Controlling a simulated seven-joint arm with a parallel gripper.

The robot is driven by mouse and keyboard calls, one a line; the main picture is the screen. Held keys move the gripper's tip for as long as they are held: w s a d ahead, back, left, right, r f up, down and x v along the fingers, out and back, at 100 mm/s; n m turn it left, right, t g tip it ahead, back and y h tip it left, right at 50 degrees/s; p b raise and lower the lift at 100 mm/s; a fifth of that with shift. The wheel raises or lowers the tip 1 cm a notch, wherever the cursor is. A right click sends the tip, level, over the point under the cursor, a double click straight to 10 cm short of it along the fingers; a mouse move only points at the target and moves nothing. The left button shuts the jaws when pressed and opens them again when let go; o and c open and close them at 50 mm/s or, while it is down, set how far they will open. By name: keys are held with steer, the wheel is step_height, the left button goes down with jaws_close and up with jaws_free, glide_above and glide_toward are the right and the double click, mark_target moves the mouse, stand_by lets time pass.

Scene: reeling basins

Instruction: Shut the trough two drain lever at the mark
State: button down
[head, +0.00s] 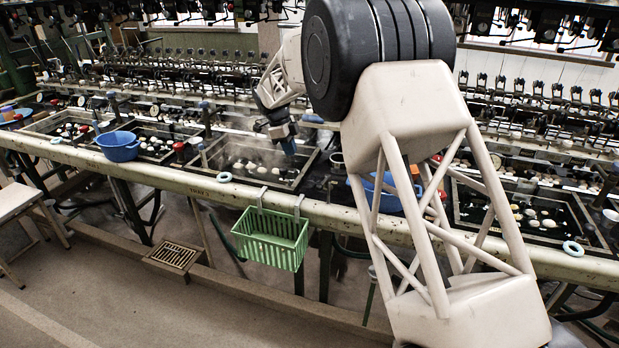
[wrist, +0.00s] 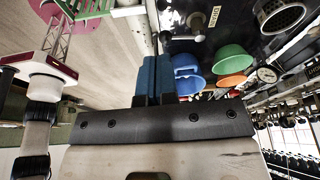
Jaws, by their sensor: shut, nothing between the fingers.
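My gripper (head: 290,147) has blue fingers held together with nothing between them. In the head view it hangs over the right part of the middle trough (head: 262,165), which holds water and several pale cocoons. The wrist view shows the shut fingertips (wrist: 155,60) in front of the bench edge. I cannot pick out the trough two drain lever or its mark for certain. Red knobs (head: 180,148) and blue-topped upright fittings (head: 205,107) stand beside the troughs. In the wrist view a pale knob (wrist: 197,20) stands next to a small label (wrist: 213,17).
A green basket (head: 270,238) hangs on the front rail (head: 150,171) below the gripper. A blue basin (head: 118,146) sits left; another blue basin (head: 385,190) is partly behind my arm. Green (wrist: 235,59) and orange (wrist: 231,81) bowls show in the wrist view. Reeling machinery fills the back.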

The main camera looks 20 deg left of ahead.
mark_target(317, 186)
steer(key=x, duration=1)
steer(key=d, duration=0.3)
steer(key=shift+f, duration=0.25)
steer(key=shift+d+f, duration=0.1)
steer(key=shift+d, duration=0.4)
steer(key=shift+w, duration=0.1)
steer(key=shift+d, duration=0.1)
steer(key=shift+s+d+f, duration=0.1)
steer(key=shift+s+d, duration=0.15)
steer(key=shift+d, duration=0.65)
steer(key=shift+a, duration=0.1)
